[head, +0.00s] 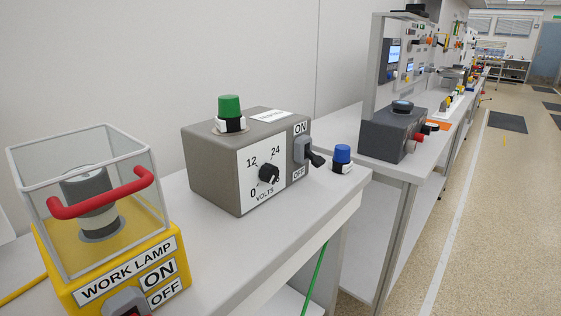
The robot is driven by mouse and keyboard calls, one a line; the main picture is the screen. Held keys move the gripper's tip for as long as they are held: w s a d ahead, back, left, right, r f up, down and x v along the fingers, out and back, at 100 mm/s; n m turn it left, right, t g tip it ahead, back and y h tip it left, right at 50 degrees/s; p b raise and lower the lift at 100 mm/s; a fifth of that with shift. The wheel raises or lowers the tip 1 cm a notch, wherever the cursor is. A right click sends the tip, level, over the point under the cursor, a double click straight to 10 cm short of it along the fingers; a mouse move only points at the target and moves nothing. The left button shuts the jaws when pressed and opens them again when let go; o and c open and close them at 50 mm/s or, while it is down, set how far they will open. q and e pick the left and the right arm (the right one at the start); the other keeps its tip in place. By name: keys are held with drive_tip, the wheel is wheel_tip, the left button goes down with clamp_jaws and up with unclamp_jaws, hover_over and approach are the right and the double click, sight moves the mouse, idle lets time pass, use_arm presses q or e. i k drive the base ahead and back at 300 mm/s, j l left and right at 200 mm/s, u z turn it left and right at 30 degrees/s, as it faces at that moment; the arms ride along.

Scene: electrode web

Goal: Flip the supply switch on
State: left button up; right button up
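The supply is a grey box (225,170) on the white bench, with a white volts dial face and a black knob (268,173). The supply switch (303,149) sits on the box's right part, between an ON label (300,128) above and an OFF label (298,173) below. Its black lever (317,159) sticks out to the right and slants down, towards the OFF side. A green-capped terminal (230,112) stands on top of the box. A blue-capped one (342,156) stands on the bench just right of the switch. Neither gripper is in view.
A yellow work lamp box (60,270) with a clear cover and red handle (100,195) stands at the front left. A second bench with a dark box (385,138) and instruments is beyond to the right. The bench front (240,265) is clear. Open floor (500,230) lies right.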

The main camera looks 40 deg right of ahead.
sight(317, 160)
drive_tip(key=z, duration=1.65)
